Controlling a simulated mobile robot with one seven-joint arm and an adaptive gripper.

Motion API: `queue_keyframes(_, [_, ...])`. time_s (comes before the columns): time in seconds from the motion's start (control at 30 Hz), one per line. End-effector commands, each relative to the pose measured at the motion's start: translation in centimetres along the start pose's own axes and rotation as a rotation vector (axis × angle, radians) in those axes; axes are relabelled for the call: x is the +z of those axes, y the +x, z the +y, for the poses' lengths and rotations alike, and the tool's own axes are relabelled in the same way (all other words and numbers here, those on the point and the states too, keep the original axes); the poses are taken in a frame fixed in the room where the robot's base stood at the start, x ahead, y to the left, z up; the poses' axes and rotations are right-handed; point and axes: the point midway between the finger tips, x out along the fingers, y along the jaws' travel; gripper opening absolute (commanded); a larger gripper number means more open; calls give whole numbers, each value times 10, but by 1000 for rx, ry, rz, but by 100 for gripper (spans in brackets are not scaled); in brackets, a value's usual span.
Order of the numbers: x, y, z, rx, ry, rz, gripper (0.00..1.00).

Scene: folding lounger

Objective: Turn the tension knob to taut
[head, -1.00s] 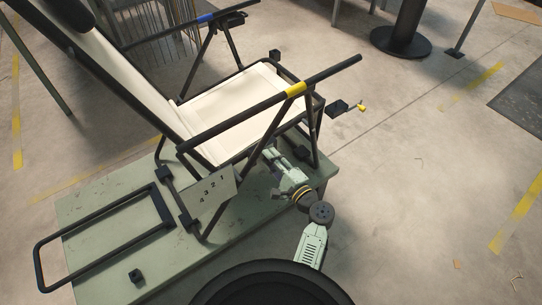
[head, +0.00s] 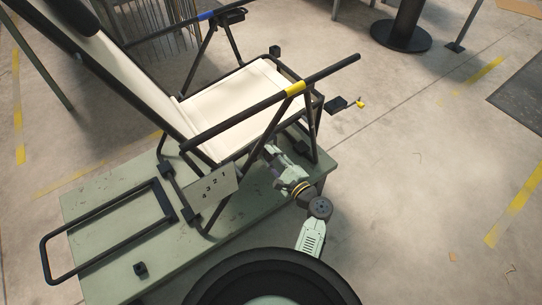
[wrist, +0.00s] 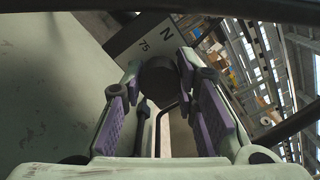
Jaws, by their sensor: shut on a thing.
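The tension knob (wrist: 158,80) is a dark round piece in the wrist view, between the tips of my gripper (wrist: 158,72). The purple-padded fingers are closed against it from both sides. A grey plate (wrist: 150,38) marked "75" and "N" lies just beyond the knob. No pointer or taut mark can be read. The knob cannot be made out there. The lounger (head: 218,107) has a cream seat and black frame.
The lounger stands on a green platform (head: 100,205). A plate numbered 1 to 4 (head: 217,185) is left of my gripper. A black tube loop (head: 65,230) extends left. A yellow-tipped crank (head: 358,104) sticks out right.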

Motion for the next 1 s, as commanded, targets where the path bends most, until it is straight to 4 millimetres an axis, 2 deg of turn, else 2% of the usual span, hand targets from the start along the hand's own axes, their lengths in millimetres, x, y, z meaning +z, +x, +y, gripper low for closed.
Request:
queue_keyframes(0.1, [0, -1, 0, 0, 0, 1, 0])
queue_keyframes(0.13, [0, -1, 0, 0, 0, 1, 28])
queue_keyframes(0.4, [0, 0, 0, 0, -1, 1, 46])
queue_keyframes(0.77, [0, -2, 0, 0, -1, 1, 48])
queue_keyframes(0.87, [-1, -12, 0, 0, 0, 3, 48])
queue_keyframes(1.0, [-1, -38, 1, 0, 0, 5, 48])
